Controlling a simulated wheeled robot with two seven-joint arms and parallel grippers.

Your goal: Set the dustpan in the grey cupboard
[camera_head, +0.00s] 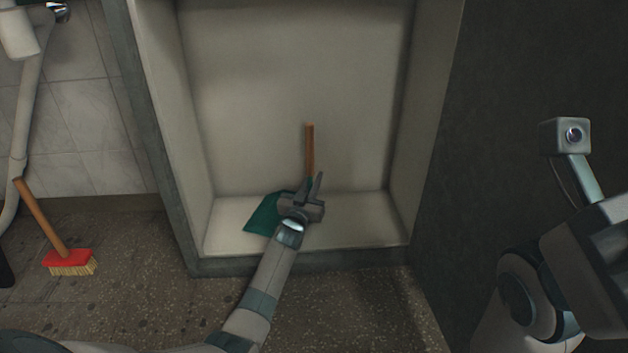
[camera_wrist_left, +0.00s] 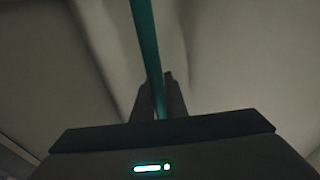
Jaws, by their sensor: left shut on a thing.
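The dustpan has a dark green pan (camera_head: 262,216) and an upright wooden handle (camera_head: 310,146). It is inside the open grey cupboard (camera_head: 300,264), low down near the cupboard floor. I cannot tell whether the pan touches that floor. My left gripper (camera_head: 314,188) reaches into the cupboard and is shut on the dustpan, hiding part of where handle and pan meet. In the left wrist view a narrow green part of the dustpan (camera_wrist_left: 147,42) runs up from between the fingers (camera_wrist_left: 161,98). My right arm shows at the right, but its fingers are not visible.
A red brush (camera_head: 68,260) with a wooden handle stands on the speckled floor at the left, near white pipes (camera_head: 27,105). A dark wall (camera_head: 490,130) is right of the cupboard.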

